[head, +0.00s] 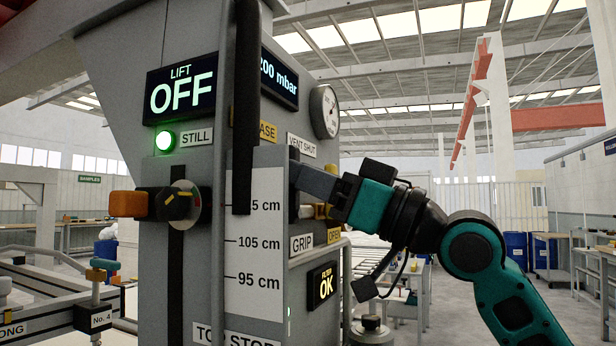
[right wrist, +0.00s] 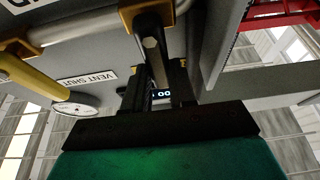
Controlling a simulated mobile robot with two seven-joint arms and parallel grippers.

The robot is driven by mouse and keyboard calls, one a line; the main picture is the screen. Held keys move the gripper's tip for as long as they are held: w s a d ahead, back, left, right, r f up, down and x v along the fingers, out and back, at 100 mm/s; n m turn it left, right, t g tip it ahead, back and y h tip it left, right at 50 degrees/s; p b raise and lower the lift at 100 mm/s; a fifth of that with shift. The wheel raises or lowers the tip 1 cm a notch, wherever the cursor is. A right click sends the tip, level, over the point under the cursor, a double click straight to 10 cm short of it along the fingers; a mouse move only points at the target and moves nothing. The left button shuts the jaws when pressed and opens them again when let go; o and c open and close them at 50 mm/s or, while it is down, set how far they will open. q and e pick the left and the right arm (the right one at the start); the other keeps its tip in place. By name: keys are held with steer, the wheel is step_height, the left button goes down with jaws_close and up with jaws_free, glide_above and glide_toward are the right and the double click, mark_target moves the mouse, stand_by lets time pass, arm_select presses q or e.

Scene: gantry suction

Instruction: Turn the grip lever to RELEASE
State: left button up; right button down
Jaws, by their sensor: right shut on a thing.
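My right gripper (head: 308,181) reaches in from the right to the side face of the grey control column. In the right wrist view, my right gripper (right wrist: 154,88) is shut on the dark grip lever (right wrist: 152,50), which stands between its fingers. In the head view the lever is mostly hidden by the gripper, so I cannot tell its exact angle. A yellow label (head: 268,131) reading "ASE" shows above the gripper, its left part hidden behind a black bar. A white GRIP label (head: 302,243) sits below the gripper. My left gripper is not in view.
The column's front carries a LIFT OFF display (head: 180,89), a green lamp (head: 165,140) and an orange-ended knob (head: 128,204). A gauge (head: 325,111), a VENT SHUT label (head: 302,145) and a yellow OPEN label (head: 335,237) are close to my right gripper. Blue barrels (head: 516,250) stand far right.

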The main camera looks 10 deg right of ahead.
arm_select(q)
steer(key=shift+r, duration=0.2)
arm_select(e)
steer(key=c, duration=0.9)
jaws_free()
arm_select(q)
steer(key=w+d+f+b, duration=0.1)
steer(key=b, duration=0.2)
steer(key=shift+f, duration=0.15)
arm_select(e)
steer(key=v, duration=1.3)
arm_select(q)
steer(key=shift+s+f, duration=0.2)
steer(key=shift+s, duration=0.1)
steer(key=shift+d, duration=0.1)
